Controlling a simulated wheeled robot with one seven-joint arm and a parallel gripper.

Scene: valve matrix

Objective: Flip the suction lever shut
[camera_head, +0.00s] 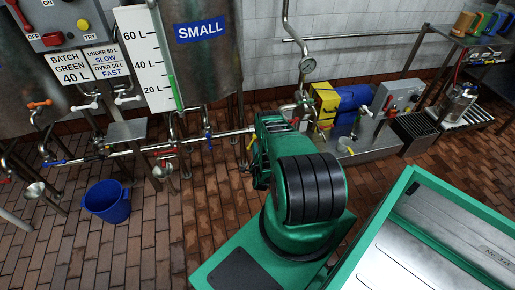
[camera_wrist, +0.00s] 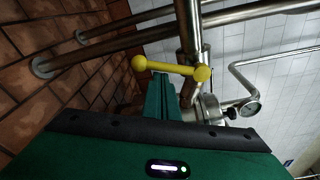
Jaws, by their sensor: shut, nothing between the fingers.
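A yellow lever with a ball at each end (camera_wrist: 170,68) shows in the wrist view, mounted by a steel pipe. In the head view a yellow handle (camera_head: 251,140) shows just left of my arm. No readable label tells which lever is the suction one. My gripper (camera_wrist: 163,82) is shut and empty, with its green fingers close behind the yellow lever. I cannot tell whether they touch it. In the head view my own arm largely hides the gripper.
A blue bucket (camera_head: 107,201) stands on the brick floor at the left. A horizontal steel pipe (camera_head: 195,143) runs left of my arm. A yellow and blue pump (camera_head: 342,101) and a grey control box (camera_head: 400,96) stand at the right.

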